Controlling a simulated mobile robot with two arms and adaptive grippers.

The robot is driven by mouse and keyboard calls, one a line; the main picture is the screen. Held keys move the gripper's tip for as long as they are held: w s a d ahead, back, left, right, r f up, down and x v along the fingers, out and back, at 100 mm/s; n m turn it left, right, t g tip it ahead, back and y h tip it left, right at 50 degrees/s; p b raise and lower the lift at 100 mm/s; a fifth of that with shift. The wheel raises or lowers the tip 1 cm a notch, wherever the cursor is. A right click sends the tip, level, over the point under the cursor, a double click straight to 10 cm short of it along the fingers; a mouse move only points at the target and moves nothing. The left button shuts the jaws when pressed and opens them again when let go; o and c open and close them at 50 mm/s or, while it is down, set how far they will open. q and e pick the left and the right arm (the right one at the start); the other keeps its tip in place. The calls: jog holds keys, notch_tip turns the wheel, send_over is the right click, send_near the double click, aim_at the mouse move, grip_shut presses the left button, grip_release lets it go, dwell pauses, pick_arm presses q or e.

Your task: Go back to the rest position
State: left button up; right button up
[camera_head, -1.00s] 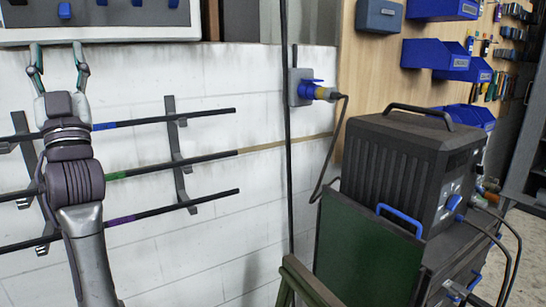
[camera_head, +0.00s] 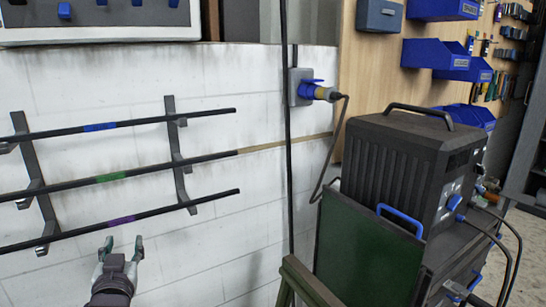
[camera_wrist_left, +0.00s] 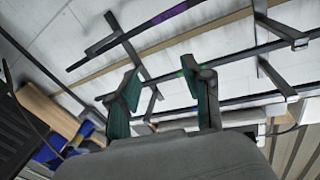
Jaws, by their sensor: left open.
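My left gripper (camera_head: 122,249) is low at the left of the head view, below the wall rods and in front of the white brick wall. Its two fingers are apart with nothing between them. In the left wrist view the green-padded fingers (camera_wrist_left: 166,95) are spread and empty, with the rods and wall behind them. My right gripper does not show in either view.
Three dark rods with a blue band (camera_head: 99,127), a green band (camera_head: 111,176) and a purple band (camera_head: 121,221) lie on wall brackets (camera_head: 180,155). A black machine (camera_head: 405,165) and a green panel (camera_head: 360,250) stand at the right.

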pick_arm(q)
jog(key=s+d+f+m+g+h, duration=0.1)
jog(key=s+d+f+g+h, duration=0.2)
jog(key=s+f, duration=0.55)
jog(key=s+d+f+m+g+h, duration=0.1)
jog(key=s+d+f+g, duration=0.4)
jog(key=f, duration=0.7)
jog(key=s+d+f+m+g+h, duration=0.1)
jog(key=s+d+f+g, duration=0.2)
jog(key=s, duration=0.6)
jog(key=s+f+m+g+h, duration=0.1)
jog(key=s+f+g, duration=0.1)
jog(key=s+f, duration=0.5)
jog(key=s+f+g, duration=0.1)
jog(key=s+f, duration=0.1)
jog(key=f, duration=1.1)
jog(key=s+f+g, duration=0.1)
jog(key=s+f, duration=0.1)
jog(key=f, duration=1.1)
jog(key=s+a+f+g, duration=0.1)
jog(key=s+a+f, duration=0.1)
jog(key=s+f, duration=1.2)
jog(key=shift+s+a+f, duration=0.15)
jog(key=shift+s+a, duration=0.25)
jog(key=shift+s, duration=0.8)
